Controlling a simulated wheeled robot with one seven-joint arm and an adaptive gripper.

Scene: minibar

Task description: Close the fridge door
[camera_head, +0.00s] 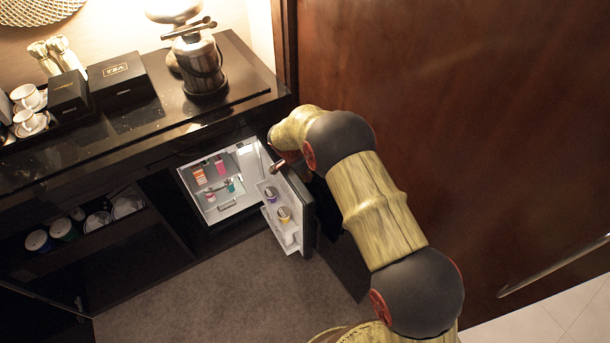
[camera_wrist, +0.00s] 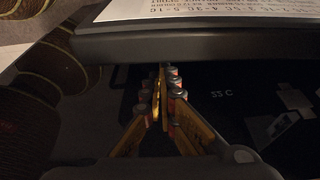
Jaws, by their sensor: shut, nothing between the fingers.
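The fridge (camera_head: 222,206) is a small white-lined unit built into the dark cabinet. Its door (camera_head: 306,222) stands wide open toward the room, with shelves and small containers on its inner side. My gripper (camera_head: 277,167) is shut and empty by the door's upper edge, near the hinge side or cabinet front; contact cannot be told. In the wrist view my gripper (camera_wrist: 161,100) shows its fingers together below a dark grey bar. My arm hides part of the door's outer side in the head view.
The black counter (camera_head: 137,118) above holds a kettle (camera_head: 203,68), tea boxes (camera_head: 121,73) and cups. A brown wood panel with a long handle (camera_head: 553,271) rises at the right. Open cabinet shelves lie left of the fridge. Carpet (camera_head: 205,300) in front is clear.

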